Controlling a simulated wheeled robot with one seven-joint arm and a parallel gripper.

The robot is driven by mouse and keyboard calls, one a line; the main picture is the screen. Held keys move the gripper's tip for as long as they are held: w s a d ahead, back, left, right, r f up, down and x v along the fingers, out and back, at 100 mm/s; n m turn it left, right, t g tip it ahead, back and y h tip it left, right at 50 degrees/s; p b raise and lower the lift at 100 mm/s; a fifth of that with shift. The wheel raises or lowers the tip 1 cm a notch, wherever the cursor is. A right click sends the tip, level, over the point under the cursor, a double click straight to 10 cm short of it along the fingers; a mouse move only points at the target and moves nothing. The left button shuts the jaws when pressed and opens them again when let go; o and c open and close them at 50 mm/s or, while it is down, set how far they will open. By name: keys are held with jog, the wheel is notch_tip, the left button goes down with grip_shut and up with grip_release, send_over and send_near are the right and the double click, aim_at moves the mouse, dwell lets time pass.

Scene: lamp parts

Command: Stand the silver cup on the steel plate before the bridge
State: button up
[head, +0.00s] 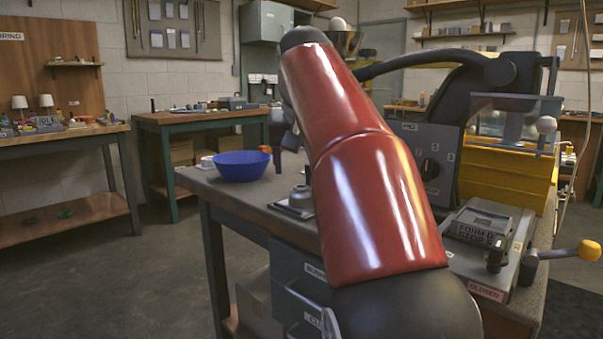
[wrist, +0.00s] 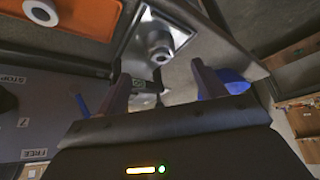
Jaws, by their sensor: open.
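A small silver-grey cup-like piece (head: 300,194) appears to stand on a flat square steel plate (head: 283,208) on the workbench, left of my red arm. In the wrist view the silver piece (wrist: 158,42) shows a round dark opening, and the pale-edged plate (wrist: 127,49) lies under it. My gripper (wrist: 160,88) has its two fingers spread with nothing clearly between them. The silver piece shows beyond the fingertips, apart from them. In the head view my arm hides most of the gripper and whatever stands behind it, so I cannot make out the bridge.
A blue bowl (head: 241,166) stands on the bench's left part, with a small pale object (head: 207,162) beside it. An orange part (wrist: 75,14) shows in the wrist view.

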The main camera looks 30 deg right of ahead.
jog(key=p+v, duration=0.1)
jog(key=v, duration=0.3)
jog(key=shift+s+r, duration=0.15)
jog(key=shift+r, duration=0.1)
jog(key=s+a+f+n+y, duration=0.1)
jog(key=s+a+f, duration=0.3)
jog(key=f, duration=0.6)
jog(key=s+a+f+n, duration=0.2)
jog(key=s+a+f, duration=0.2)
jog(key=s+f, duration=0.5)
jog(key=s+a+f+n+y, duration=0.1)
jog(key=s+a+f+n, duration=0.1)
jog(key=s+a+f, duration=0.2)
jog(key=s+f, duration=0.3)
jog(key=f, duration=0.5)
jog(key=shift+a+f+y, duration=0.15)
jog(key=shift+f+y, duration=0.15)
jog(key=shift+s, duration=0.15)
jog(key=shift+r+p, duration=0.4)
